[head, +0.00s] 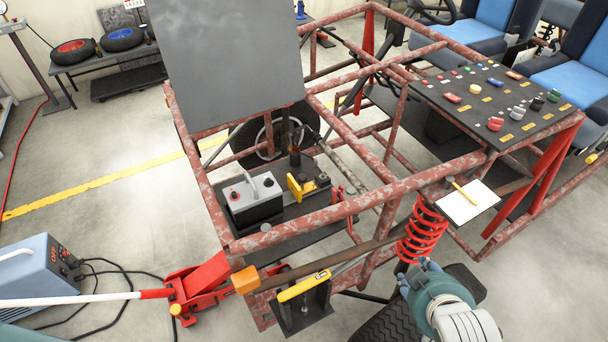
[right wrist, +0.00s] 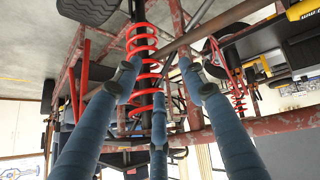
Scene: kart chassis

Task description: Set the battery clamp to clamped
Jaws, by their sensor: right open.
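My right gripper (head: 408,278) is at the lower right of the head view, in front of the red coil spring and away from the clamp. In the right wrist view its blue-grey fingers (right wrist: 158,88) are spread and empty, pointing toward the coil spring (right wrist: 143,48). My left gripper is not in view.
A yellow lever (head: 303,287) on a black bracket projects at the frame's front. Frame tubes, the coil spring (head: 422,236) and a grey panel (head: 225,65) surround the battery bay. A red floor jack (head: 203,288) and blue machine (head: 38,275) stand left. A control board (head: 485,95) lies right.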

